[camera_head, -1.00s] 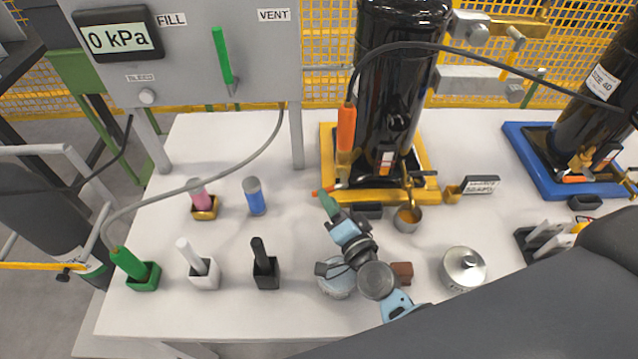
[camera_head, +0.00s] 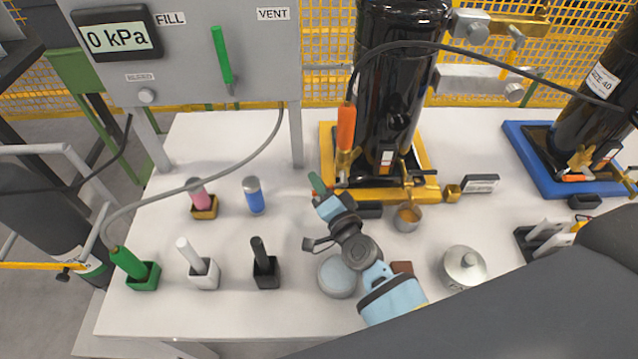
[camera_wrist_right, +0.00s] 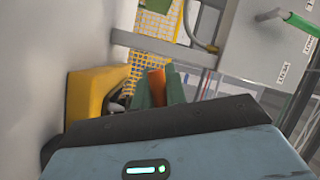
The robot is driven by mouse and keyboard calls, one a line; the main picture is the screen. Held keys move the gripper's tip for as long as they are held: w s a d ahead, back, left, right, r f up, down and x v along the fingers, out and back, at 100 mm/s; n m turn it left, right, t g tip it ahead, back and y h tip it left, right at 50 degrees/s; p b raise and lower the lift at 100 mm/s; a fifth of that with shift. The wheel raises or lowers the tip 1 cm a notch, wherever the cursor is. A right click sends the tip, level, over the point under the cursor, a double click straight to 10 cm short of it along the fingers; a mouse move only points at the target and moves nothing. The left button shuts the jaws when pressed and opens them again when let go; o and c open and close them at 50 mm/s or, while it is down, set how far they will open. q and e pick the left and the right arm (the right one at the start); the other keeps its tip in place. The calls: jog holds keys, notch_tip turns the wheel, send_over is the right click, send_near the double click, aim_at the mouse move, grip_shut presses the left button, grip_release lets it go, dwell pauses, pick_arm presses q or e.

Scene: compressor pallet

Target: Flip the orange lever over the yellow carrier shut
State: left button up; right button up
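The yellow carrier (camera_head: 400,192) stands on the table under a black compressor. The orange lever (camera_head: 315,196) sticks out low at its front left, and my right gripper mostly hides it in the head view. My right gripper (camera_head: 317,184) is at the lever's end, with its green fingers level with the carrier's left front. In the right wrist view an orange piece (camera_wrist_right: 156,86), seemingly the lever, shows between the green fingers (camera_wrist_right: 158,92), beside the yellow carrier (camera_wrist_right: 90,92). I cannot tell whether the fingers press on it. My left gripper is not in view.
An orange-handled hose end (camera_head: 346,128) stands at the carrier's back left. A brass-coloured cup (camera_head: 408,216) and a lidded metal pot (camera_head: 464,267) are to the right. A grey round lid (camera_head: 337,277) lies under my right wrist. A blue carrier (camera_head: 540,165) stands far right.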

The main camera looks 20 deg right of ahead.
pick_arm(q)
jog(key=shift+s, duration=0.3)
pick_arm(e)
grip_shut()
pick_arm(q)
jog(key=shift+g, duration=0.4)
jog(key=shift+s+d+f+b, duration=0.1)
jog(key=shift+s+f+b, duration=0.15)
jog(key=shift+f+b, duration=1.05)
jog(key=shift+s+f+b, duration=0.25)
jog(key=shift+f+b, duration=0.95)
jog(key=shift+b, duration=0.05)
pick_arm(e)
jog(key=shift+a+r+m+t, duration=0.15)
jog(key=shift+r+m+t, duration=0.45)
jog(key=shift+m, duration=0.8)
jog(key=shift+a+r+m+t, duration=0.1)
jog(key=shift+r+m+t, duration=0.5)
jog(key=shift+m, duration=0.8)
jog(key=shift+r, duration=0.1)
jog(key=o, duration=0.7)
grip_release()
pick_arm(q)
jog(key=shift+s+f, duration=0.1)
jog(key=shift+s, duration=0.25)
